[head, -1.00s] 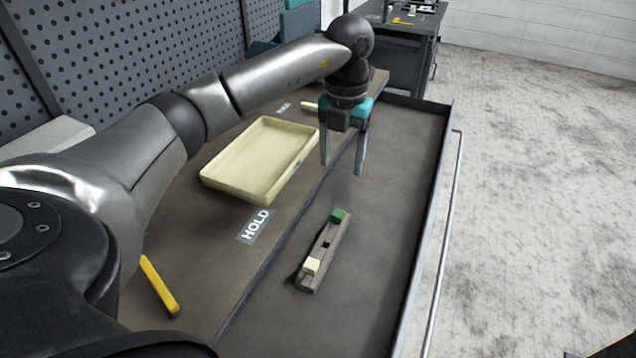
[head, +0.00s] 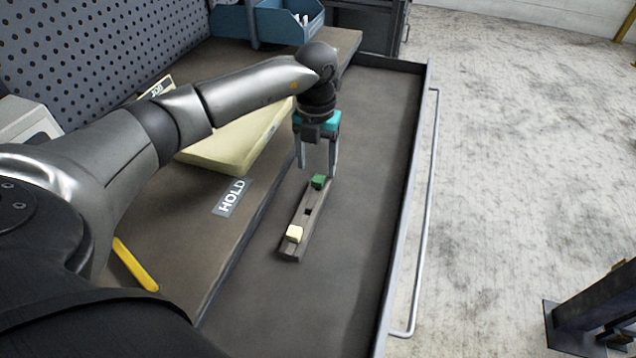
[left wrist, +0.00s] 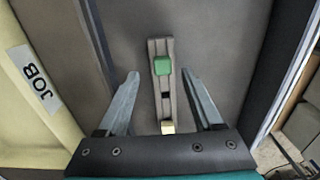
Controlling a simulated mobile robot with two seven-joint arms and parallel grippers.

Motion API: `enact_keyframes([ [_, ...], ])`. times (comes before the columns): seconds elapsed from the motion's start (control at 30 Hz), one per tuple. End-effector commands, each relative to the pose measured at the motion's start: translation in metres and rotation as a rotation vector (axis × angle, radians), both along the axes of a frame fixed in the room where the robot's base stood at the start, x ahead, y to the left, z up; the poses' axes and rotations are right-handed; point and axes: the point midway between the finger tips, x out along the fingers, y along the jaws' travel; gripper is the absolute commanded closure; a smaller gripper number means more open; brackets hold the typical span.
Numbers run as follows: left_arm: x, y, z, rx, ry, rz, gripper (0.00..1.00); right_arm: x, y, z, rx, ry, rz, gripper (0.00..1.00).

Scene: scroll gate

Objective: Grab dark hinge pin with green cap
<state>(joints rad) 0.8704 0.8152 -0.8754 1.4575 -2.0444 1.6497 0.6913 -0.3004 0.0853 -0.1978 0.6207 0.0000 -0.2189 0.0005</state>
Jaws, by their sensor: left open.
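The green cap (head: 318,182) of the hinge pin sits at the far end of a dark grey block (head: 309,206) lying in the drawer. A cream cap (head: 294,234) sits at the block's near end. The pin's dark shaft is not seen apart from the block. My left gripper (head: 317,172) points down, open, over the green-capped end. In the left wrist view the green cap (left wrist: 162,65) lies between the lines of the two open fingers (left wrist: 161,78), beyond their tips, touched by neither. My right gripper is not in view.
A cream tray (head: 225,150) and a HOLD label (head: 232,197) lie on the bench left of the drawer. A yellow bar (head: 135,265) lies nearer. The drawer's wall and rail (head: 424,200) bound the right side. The drawer floor around the block is clear.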

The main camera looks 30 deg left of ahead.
Motion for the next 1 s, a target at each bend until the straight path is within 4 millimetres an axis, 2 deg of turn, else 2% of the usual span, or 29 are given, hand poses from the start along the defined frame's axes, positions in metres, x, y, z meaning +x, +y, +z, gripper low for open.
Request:
enact_keyframes([
  [0.03, -0.001, -0.003, -0.01, -0.002, 0.005, -0.001, 0.32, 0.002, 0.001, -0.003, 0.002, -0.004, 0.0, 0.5],
  [0.2, -0.001, -0.004, -0.035, -0.001, 0.003, 0.001, 0.32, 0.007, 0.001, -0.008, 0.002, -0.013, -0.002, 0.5],
  [0.47, 0.0, -0.004, -0.037, -0.001, 0.001, 0.0, 0.32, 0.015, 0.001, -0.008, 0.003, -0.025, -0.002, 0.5],
  [1.0, 0.0, -0.004, -0.037, -0.001, 0.0, 0.0, 0.93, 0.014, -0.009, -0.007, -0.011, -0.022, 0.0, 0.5],
])
